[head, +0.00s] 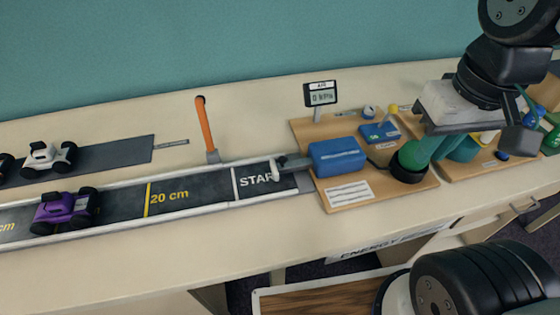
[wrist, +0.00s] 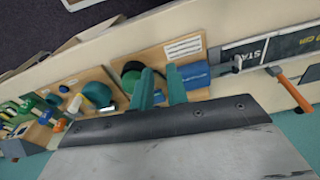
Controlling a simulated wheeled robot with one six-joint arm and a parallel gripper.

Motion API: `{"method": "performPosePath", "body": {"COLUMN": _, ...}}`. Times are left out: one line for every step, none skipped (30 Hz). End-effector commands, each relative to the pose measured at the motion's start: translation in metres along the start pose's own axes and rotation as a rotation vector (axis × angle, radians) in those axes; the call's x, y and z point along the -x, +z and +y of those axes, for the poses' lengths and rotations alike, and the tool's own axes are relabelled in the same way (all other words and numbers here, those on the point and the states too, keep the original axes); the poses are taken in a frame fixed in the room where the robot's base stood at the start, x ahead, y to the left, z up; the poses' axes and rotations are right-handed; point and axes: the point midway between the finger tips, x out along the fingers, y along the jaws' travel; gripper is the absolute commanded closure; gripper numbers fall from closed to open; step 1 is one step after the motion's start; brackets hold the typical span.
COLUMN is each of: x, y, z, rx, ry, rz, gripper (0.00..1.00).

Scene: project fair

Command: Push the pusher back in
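The pusher (head: 291,162) is a short grey rod with a pale upright end plate. It sticks out to the left from the blue block (head: 337,157), over the track by the START mark. In the wrist view the pusher (wrist: 238,64) shows small, right of the blue block (wrist: 195,75). My gripper (head: 453,155) is over the board, right of the blue block and well apart from the pusher. In the wrist view its two teal fingers (wrist: 160,70) stand apart with nothing seen between them. It looks open.
The dark track (head: 190,190) runs left, with a purple car (head: 65,208) on it. An orange lever (head: 206,128) stands behind the track. A gauge (head: 321,94) reads 0 kPa.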

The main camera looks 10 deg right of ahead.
Motion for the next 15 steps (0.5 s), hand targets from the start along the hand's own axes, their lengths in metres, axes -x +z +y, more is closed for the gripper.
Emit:
{"method": "performPosePath", "body": {"x": -0.002, "y": -0.001, "z": -0.001, "rx": 0.008, "ry": -0.001, "rz": -0.009, "gripper": 0.69}}
{"method": "performPosePath", "body": {"x": -0.004, "y": -0.001, "z": -0.002, "rx": 0.012, "ry": -0.001, "rz": -0.019, "gripper": 0.61}}
{"method": "performPosePath", "body": {"x": -0.007, "y": -0.002, "z": -0.004, "rx": 0.02, "ry": -0.002, "rz": -0.038, "gripper": 0.61}}
{"method": "performPosePath", "body": {"x": -0.01, "y": -0.004, "z": -0.005, "rx": 0.027, "ry": -0.002, "rz": -0.056, "gripper": 0.61}}
{"method": "performPosePath", "body": {"x": -0.013, "y": -0.007, "z": -0.007, "rx": 0.034, "ry": -0.004, "rz": -0.074, "gripper": 0.61}}
{"method": "performPosePath", "body": {"x": -0.017, "y": -0.012, "z": -0.011, "rx": 0.044, "ry": -0.011, "rz": -0.102, "gripper": 0.61}}
{"method": "performPosePath", "body": {"x": -0.02, "y": -0.017, "z": -0.015, "rx": 0.05, "ry": -0.019, "rz": -0.124, "gripper": 0.61}}
{"method": "performPosePath", "body": {"x": -0.024, "y": -0.022, "z": -0.02, "rx": 0.05, "ry": -0.029, "rz": -0.146, "gripper": 0.61}}
{"method": "performPosePath", "body": {"x": -0.028, "y": -0.031, "z": -0.027, "rx": 0.04, "ry": -0.042, "rz": -0.174, "gripper": 0.61}}
{"method": "performPosePath", "body": {"x": -0.032, "y": -0.037, "z": -0.033, "rx": 0.021, "ry": -0.053, "rz": -0.195, "gripper": 0.61}}
{"method": "performPosePath", "body": {"x": -0.036, "y": -0.044, "z": -0.04, "rx": -0.001, "ry": -0.062, "rz": -0.214, "gripper": 0.61}}
{"method": "performPosePath", "body": {"x": -0.042, "y": -0.053, "z": -0.049, "rx": -0.038, "ry": -0.076, "rz": -0.241, "gripper": 0.61}}
{"method": "performPosePath", "body": {"x": -0.046, "y": -0.061, "z": -0.056, "rx": -0.072, "ry": -0.085, "rz": -0.258, "gripper": 0.61}}
{"method": "performPosePath", "body": {"x": -0.051, "y": -0.068, "z": -0.063, "rx": -0.108, "ry": -0.093, "rz": -0.276, "gripper": 0.61}}
{"method": "performPosePath", "body": {"x": -0.057, "y": -0.077, "z": -0.073, "rx": -0.162, "ry": -0.103, "rz": -0.301, "gripper": 0.61}}
